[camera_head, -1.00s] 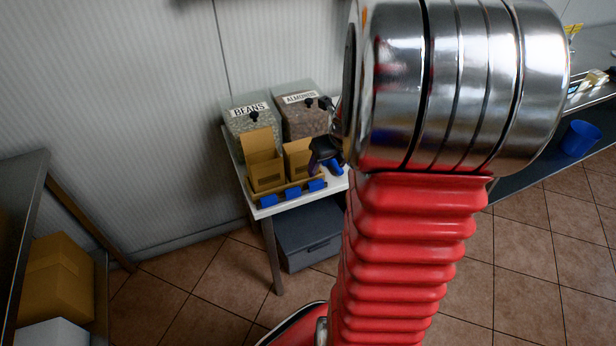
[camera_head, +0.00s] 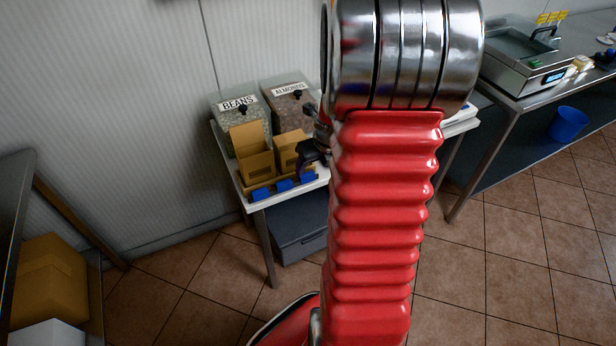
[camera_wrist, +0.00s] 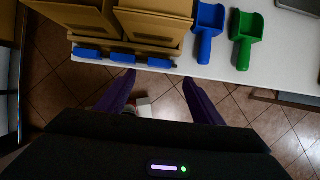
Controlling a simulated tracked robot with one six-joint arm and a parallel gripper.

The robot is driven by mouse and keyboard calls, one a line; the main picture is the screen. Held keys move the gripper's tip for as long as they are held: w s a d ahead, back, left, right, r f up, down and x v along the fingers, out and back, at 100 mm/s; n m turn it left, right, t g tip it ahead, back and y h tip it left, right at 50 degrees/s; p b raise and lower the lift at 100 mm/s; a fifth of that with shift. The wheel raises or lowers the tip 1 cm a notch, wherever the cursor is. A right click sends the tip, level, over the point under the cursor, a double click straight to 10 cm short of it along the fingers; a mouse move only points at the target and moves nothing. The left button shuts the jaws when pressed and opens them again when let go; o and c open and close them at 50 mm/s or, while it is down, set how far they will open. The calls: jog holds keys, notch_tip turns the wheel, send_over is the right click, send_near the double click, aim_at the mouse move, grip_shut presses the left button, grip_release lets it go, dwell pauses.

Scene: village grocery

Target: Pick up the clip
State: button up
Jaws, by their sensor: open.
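Several blue pieces sit in a row along the front of a cardboard-coloured tray (camera_head: 244,190) at the table's front edge. I take them for the clips, though their shape is too small to be sure. The wrist view shows a left one (camera_wrist: 87,53), a middle one (camera_wrist: 122,57) and a right one (camera_wrist: 160,62). My gripper (camera_wrist: 159,80) is open and empty. Its purple fingers point toward the table edge, with the right blue piece just beyond the gap between the tips. In the head view my dark gripper (camera_head: 312,155) is above the tray's right end, partly hidden by my arm.
Open cardboard boxes (camera_head: 253,165) stand on the tray, with bins marked BEANS (camera_head: 238,104) and ALMONDS (camera_head: 290,91) behind. A blue scoop (camera_wrist: 207,45) and a green scoop (camera_wrist: 243,40) lie to the right on the white table (camera_wrist: 275,65). A grey box (camera_head: 300,235) is underneath.

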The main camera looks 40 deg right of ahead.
aim_at(308, 176)
jog(key=shift+x, duration=1.25)
jog(key=shift+x, duration=2.55)
jog(key=shift+w, duration=0.15)
jog(key=shift+c, duration=0.5)
jog(key=c, duration=1)
jog(key=shift+r, duration=0.1)
notch_tip(308, 176, up, 10)
jog(key=shift+a, duration=0.1)
